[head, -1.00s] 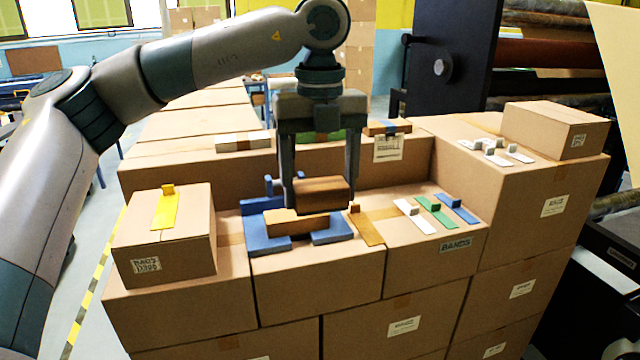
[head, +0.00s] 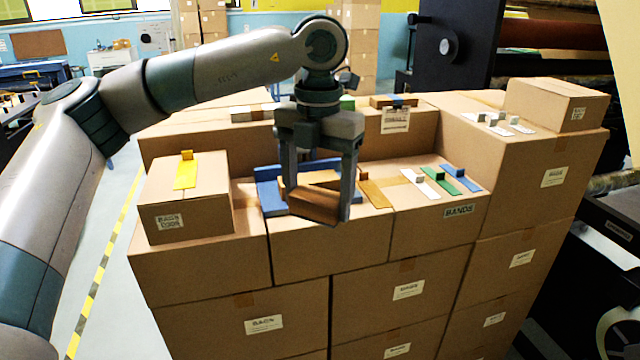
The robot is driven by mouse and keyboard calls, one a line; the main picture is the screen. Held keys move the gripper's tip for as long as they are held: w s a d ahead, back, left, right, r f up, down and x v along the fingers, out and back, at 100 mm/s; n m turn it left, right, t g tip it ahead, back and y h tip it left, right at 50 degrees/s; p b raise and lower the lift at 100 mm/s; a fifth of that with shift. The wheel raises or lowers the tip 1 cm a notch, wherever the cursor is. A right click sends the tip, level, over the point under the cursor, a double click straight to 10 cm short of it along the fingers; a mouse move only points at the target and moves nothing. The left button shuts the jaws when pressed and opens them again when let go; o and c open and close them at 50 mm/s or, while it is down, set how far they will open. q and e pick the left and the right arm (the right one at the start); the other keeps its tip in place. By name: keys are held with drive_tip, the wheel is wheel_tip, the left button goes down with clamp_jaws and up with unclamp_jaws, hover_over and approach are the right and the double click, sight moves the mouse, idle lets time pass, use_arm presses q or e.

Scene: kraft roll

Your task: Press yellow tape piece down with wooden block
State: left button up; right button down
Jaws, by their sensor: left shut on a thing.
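The yellow tape piece (head: 186,174) lies on top of a small carton (head: 190,222) at the left, with a small yellow tab standing up at its far end. My left gripper (head: 318,205) is shut on a wooden block (head: 313,204), brown and tilted, held in front of the blue holder (head: 271,201). The gripper is well to the right of the yellow tape piece and apart from it. The gripper partly hides the holder. My right gripper is not in view.
Brown (head: 375,192), white (head: 420,184), green (head: 440,181) and blue (head: 462,178) tape pieces lie to the right of the holder. A raised carton (head: 556,104) stands at the far right. Taller cartons rise behind the holder.

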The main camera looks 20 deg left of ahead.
use_arm(q)
drive_tip(key=s+a+f+m+b, duration=0.1)
drive_tip(key=s+f+m+b, duration=0.2)
drive_tip(key=f+m, duration=0.9)
drive_tip(key=s+a+f+m+b, duration=0.2)
drive_tip(key=f+m, duration=1.1)
drive_tip(key=m, duration=0.9)
drive_tip(key=shift+s+f+b, duration=0.25)
drive_tip(key=shift+s+b, duration=0.4)
drive_tip(key=shift+b, duration=0.7)
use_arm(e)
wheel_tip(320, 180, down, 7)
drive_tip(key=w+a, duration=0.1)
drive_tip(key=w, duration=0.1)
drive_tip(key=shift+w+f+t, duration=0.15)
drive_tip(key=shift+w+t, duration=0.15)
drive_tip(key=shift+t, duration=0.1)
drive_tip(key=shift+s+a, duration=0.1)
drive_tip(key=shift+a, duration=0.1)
